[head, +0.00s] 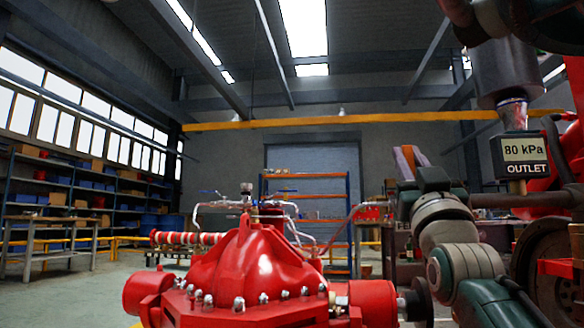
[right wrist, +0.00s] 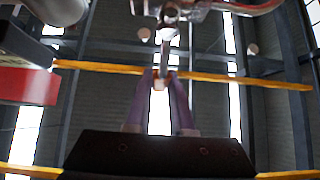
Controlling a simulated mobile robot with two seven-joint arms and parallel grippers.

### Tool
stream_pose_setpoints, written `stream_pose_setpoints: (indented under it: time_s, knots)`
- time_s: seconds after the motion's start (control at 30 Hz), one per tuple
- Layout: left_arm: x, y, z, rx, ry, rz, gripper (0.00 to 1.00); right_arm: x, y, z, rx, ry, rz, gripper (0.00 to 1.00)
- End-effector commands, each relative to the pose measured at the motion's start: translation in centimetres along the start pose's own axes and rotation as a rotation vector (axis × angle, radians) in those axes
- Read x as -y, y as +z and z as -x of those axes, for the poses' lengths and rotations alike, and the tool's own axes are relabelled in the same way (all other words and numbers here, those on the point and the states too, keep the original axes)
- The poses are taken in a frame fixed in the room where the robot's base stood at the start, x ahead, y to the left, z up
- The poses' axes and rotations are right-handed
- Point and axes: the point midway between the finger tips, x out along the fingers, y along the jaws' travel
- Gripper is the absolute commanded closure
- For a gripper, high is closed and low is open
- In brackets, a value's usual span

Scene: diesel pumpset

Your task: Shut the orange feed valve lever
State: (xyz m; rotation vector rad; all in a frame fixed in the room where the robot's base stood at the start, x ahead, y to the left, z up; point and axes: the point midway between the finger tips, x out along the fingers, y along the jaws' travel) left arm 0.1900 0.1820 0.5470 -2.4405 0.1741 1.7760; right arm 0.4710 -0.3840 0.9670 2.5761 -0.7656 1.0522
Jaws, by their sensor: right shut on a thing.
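My right gripper (head: 408,152) rises from the right arm at the right of the head view, its pale purple fingers pointing up. In the right wrist view the two fingers (right wrist: 162,78) close in on a small, pale orange-tinted piece (right wrist: 160,85), which looks like the end of the feed valve lever. A grey metal stem and fitting (right wrist: 170,16) stand just beyond the fingertips. The gripper is shut on this piece. The fingers hide most of it, so the lever's angle cannot be told. My left gripper is not in view.
A red pump casing (head: 245,265) fills the lower middle. A gauge reading 80 kPa OUTLET (head: 524,155) hangs at the right near dark pipework (head: 525,200). An orange-framed rack (head: 305,177) stands behind. Shelves (head: 80,190) and a bench (head: 50,222) are at the left, with open floor before them.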

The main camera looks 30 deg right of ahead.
Motion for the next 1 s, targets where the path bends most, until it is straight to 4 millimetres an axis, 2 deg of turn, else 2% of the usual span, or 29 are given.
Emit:
stream_pose_setpoints:
  time_s: [0.37, 0.4, 0.63, 0.87, 1.0]
  knots:
    - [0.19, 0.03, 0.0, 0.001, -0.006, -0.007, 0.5, -0.06, -0.02, -0.05, 0.0, 0.003, 0.0, 1.0]
    - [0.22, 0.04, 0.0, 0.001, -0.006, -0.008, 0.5, -0.06, -0.02, -0.05, 0.001, 0.003, 0.001, 0.75]
    - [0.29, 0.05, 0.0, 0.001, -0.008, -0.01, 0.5, -0.05, 0.0, -0.03, 0.001, 0.002, 0.001, 0.49]
    - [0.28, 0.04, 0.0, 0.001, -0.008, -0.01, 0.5, -0.04, 0.02, 0.0, 0.001, 0.002, 0.001, 0.49]
    - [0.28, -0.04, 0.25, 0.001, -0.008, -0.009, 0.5, 0.01, 0.05, 0.84, 0.003, 0.001, 0.001, 0.49]
